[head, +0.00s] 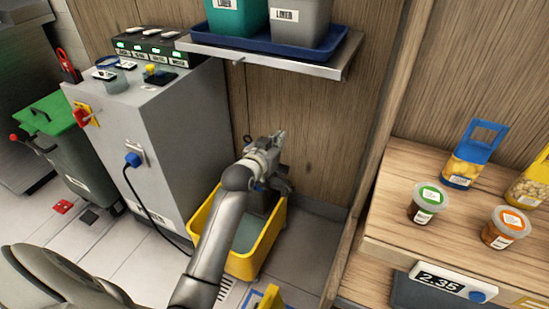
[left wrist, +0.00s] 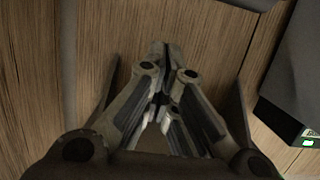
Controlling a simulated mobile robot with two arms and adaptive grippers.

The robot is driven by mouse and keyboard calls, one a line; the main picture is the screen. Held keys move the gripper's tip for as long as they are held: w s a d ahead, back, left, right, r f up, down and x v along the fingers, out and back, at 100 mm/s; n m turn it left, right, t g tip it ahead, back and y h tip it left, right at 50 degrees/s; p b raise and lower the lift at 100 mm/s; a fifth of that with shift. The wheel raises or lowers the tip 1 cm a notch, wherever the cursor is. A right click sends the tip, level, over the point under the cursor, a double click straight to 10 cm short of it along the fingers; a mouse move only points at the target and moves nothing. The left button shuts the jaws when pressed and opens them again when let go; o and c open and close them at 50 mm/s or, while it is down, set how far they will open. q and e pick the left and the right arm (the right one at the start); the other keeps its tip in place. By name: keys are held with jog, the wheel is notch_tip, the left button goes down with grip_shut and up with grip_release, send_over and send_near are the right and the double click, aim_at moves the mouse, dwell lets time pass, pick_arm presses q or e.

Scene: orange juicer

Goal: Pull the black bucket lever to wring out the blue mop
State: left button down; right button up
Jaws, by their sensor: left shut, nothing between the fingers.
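The yellow bucket (head: 268,238) stands on the floor beside the grey cabinet, partly hidden behind my left arm. Greyish-green contents show inside it. My left gripper (head: 280,136) is above the back of the bucket, in front of the wooden wall. In the left wrist view its fingers (left wrist: 164,50) are closed together with nothing between them, against a background of wood panels. I cannot make out the black lever or the blue mop; dark parts at the bucket's back are largely covered by my wrist. My right gripper is not in view.
The grey cabinet (head: 150,140) with a black cable stands left of the bucket. A metal shelf (head: 270,62) with a blue tray overhangs behind. A wooden counter (head: 385,220) with tubs is at right. A green-lidded bin (head: 55,140) is at far left.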

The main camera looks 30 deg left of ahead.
pick_arm(q)
jog(key=shift+s+f, duration=0.3)
jog(key=shift+f, duration=0.2)
jog(key=shift+s+f, duration=0.3)
jog(key=shift+f, duration=0.2)
jog(key=shift+s+f, duration=0.6)
jog(key=shift+s, duration=0.05)
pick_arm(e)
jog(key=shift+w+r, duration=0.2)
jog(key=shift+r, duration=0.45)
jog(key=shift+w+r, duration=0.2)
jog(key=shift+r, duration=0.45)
pick_arm(q)
jog(key=shift+f+b, duration=0.15)
jog(key=shift+b, duration=0.2)
